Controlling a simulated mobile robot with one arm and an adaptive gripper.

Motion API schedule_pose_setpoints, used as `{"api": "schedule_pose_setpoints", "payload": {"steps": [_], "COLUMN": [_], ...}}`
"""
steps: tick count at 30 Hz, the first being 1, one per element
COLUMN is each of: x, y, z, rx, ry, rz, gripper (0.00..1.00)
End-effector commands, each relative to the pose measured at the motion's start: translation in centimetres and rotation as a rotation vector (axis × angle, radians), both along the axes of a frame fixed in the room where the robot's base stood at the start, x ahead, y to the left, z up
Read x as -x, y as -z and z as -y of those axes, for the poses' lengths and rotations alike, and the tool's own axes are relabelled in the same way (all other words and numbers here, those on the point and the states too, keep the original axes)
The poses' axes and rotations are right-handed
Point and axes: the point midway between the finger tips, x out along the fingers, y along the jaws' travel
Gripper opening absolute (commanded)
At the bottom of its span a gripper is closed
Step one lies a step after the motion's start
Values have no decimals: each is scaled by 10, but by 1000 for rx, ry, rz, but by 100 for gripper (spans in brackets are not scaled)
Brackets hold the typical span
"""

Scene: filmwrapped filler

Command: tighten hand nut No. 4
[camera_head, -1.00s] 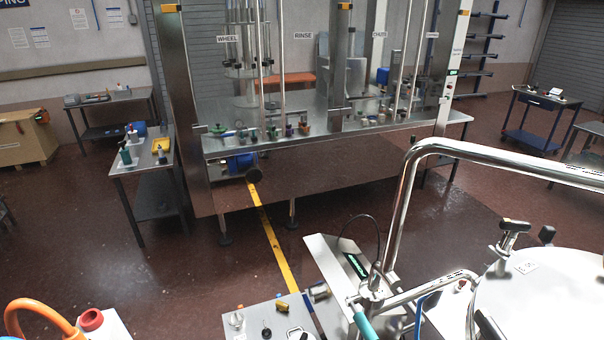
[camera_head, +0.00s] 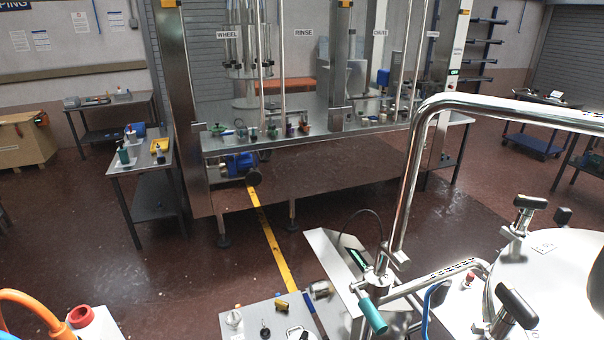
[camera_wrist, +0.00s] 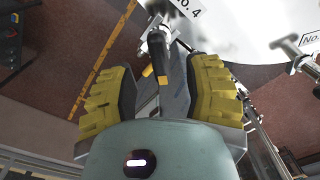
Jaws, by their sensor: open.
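Hand nut No. 4 shows in the wrist view as a black bar handle (camera_wrist: 172,68) on a bright metal stem, beside the "No. 4" lettering on the white lid (camera_wrist: 235,25). My gripper (camera_wrist: 163,75), with thick yellow ribbed pads, is open, one finger on each side of the black handle in the picture. Gaps show between handle and pads; the depth between them is unclear. In the head view, two dark-handled hand nuts stand at the lid's edge, a far one (camera_head: 528,203) and a near one (camera_head: 518,307). I cannot tell their numbers there. My gripper is not visible there.
A bent steel pipe (camera_head: 418,150) rises beside the lid. A teal-handled lever (camera_head: 371,315) sits at its base. Another hand nut (camera_wrist: 290,47) lies to the right in the wrist view. A small table with loose parts (camera_head: 252,318) stands left of the vessel.

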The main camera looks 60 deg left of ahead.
Motion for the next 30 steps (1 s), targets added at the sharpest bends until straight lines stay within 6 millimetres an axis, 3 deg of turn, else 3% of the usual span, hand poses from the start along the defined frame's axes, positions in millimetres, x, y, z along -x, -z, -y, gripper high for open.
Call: {"api": "schedule_pose_setpoints", "payload": {"steps": [10,21,30], "x": [-1,-1,0], "y": [27,31,31], "z": [-3,-2,-1], "rx": [-2,2,2], "ry": [-6,-5,-2], "rz": [-6,-2,-2], "gripper": [49,52,21]}}
